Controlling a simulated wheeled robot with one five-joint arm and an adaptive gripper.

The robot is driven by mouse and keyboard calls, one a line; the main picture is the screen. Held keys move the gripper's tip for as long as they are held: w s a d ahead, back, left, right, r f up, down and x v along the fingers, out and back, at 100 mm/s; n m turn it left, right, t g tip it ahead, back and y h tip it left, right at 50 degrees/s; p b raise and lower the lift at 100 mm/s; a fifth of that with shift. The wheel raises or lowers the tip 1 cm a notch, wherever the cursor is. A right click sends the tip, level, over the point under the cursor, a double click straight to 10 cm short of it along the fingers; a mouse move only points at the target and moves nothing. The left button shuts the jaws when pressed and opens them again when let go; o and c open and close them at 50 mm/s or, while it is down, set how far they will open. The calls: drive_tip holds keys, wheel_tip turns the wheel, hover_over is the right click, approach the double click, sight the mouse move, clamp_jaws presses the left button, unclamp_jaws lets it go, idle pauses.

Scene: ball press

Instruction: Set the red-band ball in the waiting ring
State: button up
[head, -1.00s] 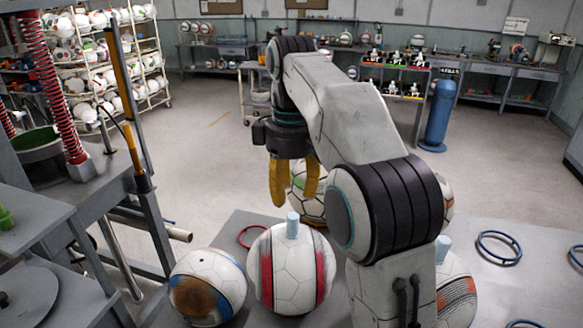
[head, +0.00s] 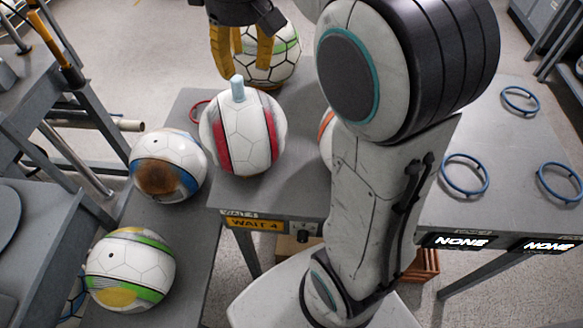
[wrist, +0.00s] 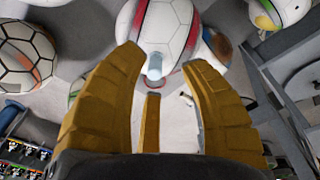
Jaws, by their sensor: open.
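The red-band ball (head: 243,135) is white with dark red bands and a pale blue stub (head: 238,88) on top. It stands on the grey table near its left end. My gripper (head: 243,68) has yellow fingers, open and empty, just above and behind the stub in the head view. In the wrist view, the open fingers (wrist: 160,58) spread below the red-band ball (wrist: 165,22), and the stub (wrist: 154,66) shows between them. A red ring (head: 197,110) lies partly hidden behind the ball. Blue rings (head: 465,174) lie empty on the right table. I cannot tell which ring is the waiting ring.
A blue-and-brown ball (head: 168,166) and a green-and-yellow ball (head: 130,268) sit at the left. A green-striped ball (head: 270,55) stands behind my gripper. My arm partly hides an orange-marked ball (head: 326,135). A "WAIT 4" label (head: 255,224) is on the table's front edge.

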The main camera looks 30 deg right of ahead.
drive_tip(key=s+f+m+t, duration=0.2)
drive_tip(key=s+f+m, duration=0.2)
drive_tip(key=s+f, duration=0.9)
drive_tip(key=shift+s+t, duration=0.4)
drive_tip(key=shift+s, duration=1)
drive_tip(key=shift+f, duration=0.1)
